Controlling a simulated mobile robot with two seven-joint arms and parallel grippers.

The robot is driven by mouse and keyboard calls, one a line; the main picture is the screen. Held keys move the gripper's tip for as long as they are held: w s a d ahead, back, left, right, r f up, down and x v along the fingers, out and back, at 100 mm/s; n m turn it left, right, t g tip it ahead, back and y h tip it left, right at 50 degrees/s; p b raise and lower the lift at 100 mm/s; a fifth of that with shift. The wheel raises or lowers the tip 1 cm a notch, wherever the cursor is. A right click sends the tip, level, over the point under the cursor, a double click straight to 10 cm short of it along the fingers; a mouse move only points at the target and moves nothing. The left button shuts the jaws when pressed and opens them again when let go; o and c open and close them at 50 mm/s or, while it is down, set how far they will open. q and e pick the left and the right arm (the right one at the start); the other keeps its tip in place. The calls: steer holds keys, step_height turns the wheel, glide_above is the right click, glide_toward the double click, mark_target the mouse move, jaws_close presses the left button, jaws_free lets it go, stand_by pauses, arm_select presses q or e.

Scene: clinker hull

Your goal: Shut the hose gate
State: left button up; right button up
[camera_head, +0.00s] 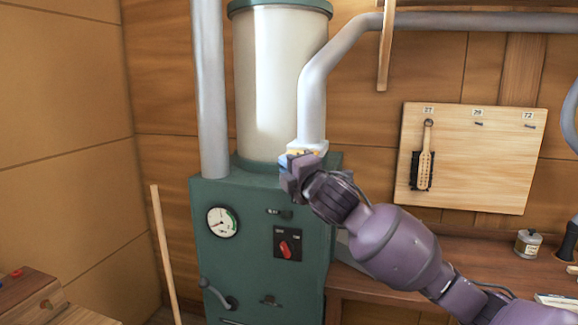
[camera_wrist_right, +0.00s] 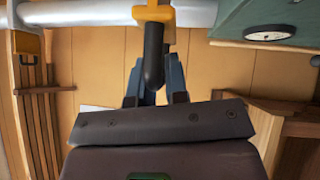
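The hose gate (camera_wrist_right: 153,14) is a yellow-orange collar on the grey pipe, with a black handle (camera_wrist_right: 154,55) pointing toward the wrist camera. In the head view, the gate (camera_head: 303,153) sits at the pipe's lower end on the green machine and is partly hidden by my gripper. My right gripper (camera_head: 290,170) is at the gate. In the right wrist view, its blue fingers (camera_wrist_right: 155,80) lie on either side of the black handle, very near it. Whether they touch it cannot be told. My left gripper is out of view.
The green machine (camera_head: 215,268) carries a gauge (camera_head: 222,222), a red switch (camera_head: 284,248) and a crank (camera_head: 215,293). A wooden stick (camera_head: 163,250) leans at its left. A tool board (camera_head: 470,160) hangs above a bench (camera_head: 490,262) with a small jar (camera_head: 527,243).

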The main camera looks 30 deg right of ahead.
jaws_close()
steer(key=shift+w+d+r, duration=0.1)
steer(key=shift+w+d, duration=0.1)
steer(key=shift+d, duration=0.05)
steer(key=w+d+p, duration=0.1)
steer(key=w+d, duration=0.3)
steer(key=d, duration=0.1)
steer(key=shift+w+p, duration=0.15)
steer(key=shift+p, duration=0.25)
steer(key=shift+r, duration=0.1)
steer(key=o, duration=0.6)
jaws_free()
steer(key=shift+d, duration=0.15)
steer(key=shift+c, duration=0.2)
